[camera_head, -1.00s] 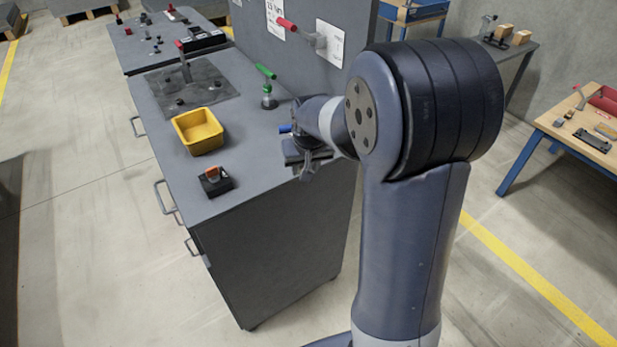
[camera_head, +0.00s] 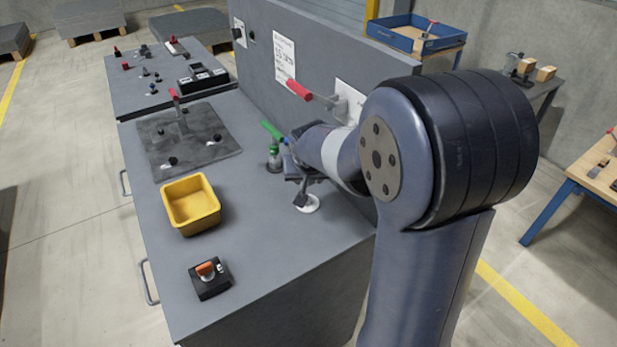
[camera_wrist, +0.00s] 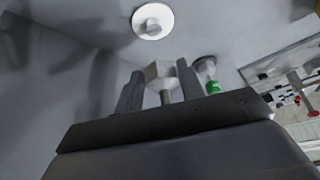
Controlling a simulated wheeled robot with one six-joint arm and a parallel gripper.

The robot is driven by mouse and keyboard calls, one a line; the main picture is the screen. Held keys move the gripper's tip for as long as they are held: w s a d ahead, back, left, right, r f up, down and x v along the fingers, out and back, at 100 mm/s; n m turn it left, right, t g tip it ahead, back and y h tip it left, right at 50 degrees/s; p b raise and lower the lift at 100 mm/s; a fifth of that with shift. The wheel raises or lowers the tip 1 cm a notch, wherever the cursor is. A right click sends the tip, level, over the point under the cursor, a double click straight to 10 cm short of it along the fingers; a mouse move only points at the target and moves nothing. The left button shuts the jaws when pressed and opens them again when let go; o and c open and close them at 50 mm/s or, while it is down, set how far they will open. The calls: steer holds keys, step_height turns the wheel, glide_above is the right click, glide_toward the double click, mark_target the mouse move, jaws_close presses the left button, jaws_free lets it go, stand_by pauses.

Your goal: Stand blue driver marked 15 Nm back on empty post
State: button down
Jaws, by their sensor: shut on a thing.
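My gripper (camera_head: 301,192) is over the bench's right side, shut on the driver. In the wrist view, its two fingers (camera_wrist: 161,92) close around a grey part of the driver (camera_wrist: 162,72). A small bit of blue (camera_head: 287,141) shows beside my wrist; the rest of the driver is hidden, and no 15 Nm mark is readable. The empty post is a white round base (camera_head: 312,207) on the bench, just below and right of my gripper. In the wrist view the white base (camera_wrist: 142,30), with a short round stub, is beyond the fingertips, apart from the driver.
A green-handled driver (camera_head: 272,133) stands close left of my gripper. A yellow bin (camera_head: 192,218) and a black block with an orange part (camera_head: 209,289) stand left. The bench front is clear.

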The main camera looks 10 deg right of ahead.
steer(key=shift+b, duration=0.3)
steer(key=b, duration=0.4)
glide_above(308, 208)
steer(key=shift+d+f, duration=0.1)
steer(key=shift+f, duration=2.35)
steer(key=shift+f+b, duration=1.4)
steer(key=shift+b, duration=0.55)
stand_by(0.3)
steer(key=c, duration=0.8)
jaws_free()
steer(key=shift+c, duration=0.2)
steer(key=v, duration=1)
steer(key=shift+s+r, duration=0.15)
steer(key=shift+r, duration=0.25)
